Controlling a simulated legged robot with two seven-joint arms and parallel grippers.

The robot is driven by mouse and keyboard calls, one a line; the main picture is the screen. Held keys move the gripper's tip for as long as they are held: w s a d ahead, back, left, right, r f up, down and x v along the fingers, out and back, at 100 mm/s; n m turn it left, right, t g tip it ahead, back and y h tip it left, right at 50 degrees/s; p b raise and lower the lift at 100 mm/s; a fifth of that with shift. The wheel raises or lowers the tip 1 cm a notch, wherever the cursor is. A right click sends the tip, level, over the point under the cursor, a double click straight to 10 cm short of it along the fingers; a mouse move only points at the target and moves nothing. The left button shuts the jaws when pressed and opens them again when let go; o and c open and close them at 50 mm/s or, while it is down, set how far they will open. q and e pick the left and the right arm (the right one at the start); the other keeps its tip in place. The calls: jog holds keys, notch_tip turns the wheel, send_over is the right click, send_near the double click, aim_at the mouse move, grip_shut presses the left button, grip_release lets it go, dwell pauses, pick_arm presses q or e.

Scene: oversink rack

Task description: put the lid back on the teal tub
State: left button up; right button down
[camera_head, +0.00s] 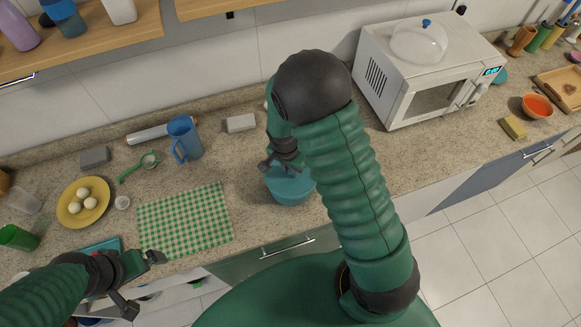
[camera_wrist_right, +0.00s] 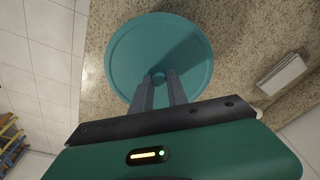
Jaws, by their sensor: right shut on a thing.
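The teal tub (camera_head: 291,194) stands on the counter below my right arm, right of the checkered cloth. My right gripper (camera_wrist_right: 160,84) is shut on the small knob of the round teal lid (camera_wrist_right: 130,50), which fills the upper middle of the right wrist view. In the head view the right gripper (camera_head: 277,165) is right over the tub, and the lid appears over its top. The tub's rim is mostly hidden, so I cannot tell whether the lid is fully seated. My left gripper (camera_head: 145,281) is open and empty near the counter's front edge at lower left.
A green checkered cloth (camera_head: 184,221) lies left of the tub. A white microwave (camera_head: 387,72) with a clear dome (camera_head: 417,44) on top stands behind right.

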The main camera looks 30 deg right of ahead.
dwell(0.3)
jog(key=c, duration=1.2)
grip_release()
jog(key=o, duration=0.5)
notch_tip(320, 180, up, 7)
jog(key=p, duration=0.6)
